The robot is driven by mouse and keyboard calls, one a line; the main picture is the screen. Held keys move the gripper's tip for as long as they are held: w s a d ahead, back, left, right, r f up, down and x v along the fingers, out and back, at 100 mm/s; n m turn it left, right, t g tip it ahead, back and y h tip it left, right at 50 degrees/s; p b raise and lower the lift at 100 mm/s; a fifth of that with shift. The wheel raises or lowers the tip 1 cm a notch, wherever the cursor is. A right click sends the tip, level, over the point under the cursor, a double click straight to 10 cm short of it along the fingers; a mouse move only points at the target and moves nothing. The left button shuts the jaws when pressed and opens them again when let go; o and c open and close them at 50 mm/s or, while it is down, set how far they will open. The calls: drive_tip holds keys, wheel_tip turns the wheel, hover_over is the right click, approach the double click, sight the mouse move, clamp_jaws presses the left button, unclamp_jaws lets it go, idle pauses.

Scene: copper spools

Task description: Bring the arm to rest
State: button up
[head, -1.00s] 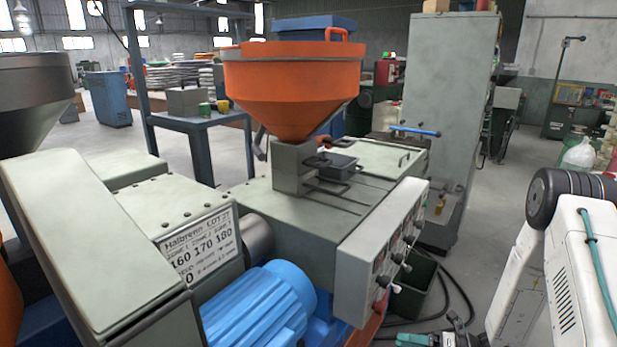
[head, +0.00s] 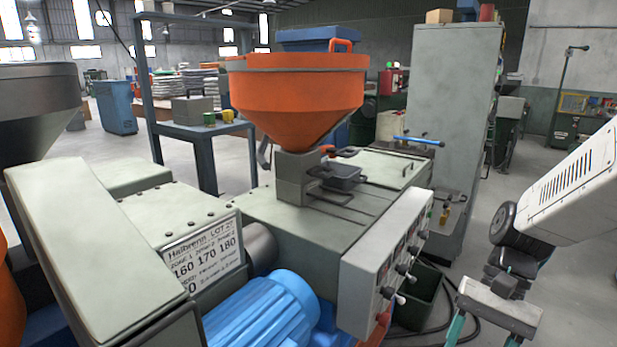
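My white arm (head: 575,185) reaches in from the right edge. Its dark wrist leads down to my gripper (head: 484,335) at the bottom right. The two teal fingers stand apart, with nothing seen between them. Their tips are cut off by the bottom edge. The gripper hangs right of the grey machine's control panel (head: 385,265) and appears clear of it.
The machine carries an orange hopper (head: 297,90) and a blue motor (head: 262,312). A dark green bin (head: 418,300) and black hoses lie near the gripper. A tall grey cabinet (head: 455,100) stands behind. Open floor (head: 487,215) lies right of it.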

drive_tip(key=s+r+n+t+h, duration=0.4)
drive_tip(key=s+r+n+t, duration=0.2)
drive_tip(key=r, duration=0.5)
drive_tip(key=shift+s+d+h, duration=0.35)
drive_tip(key=shift+s+h, duration=0.05)
drive_tip(key=shift+s, duration=0.6)
drive_tip(key=shift+r, duration=0.1)
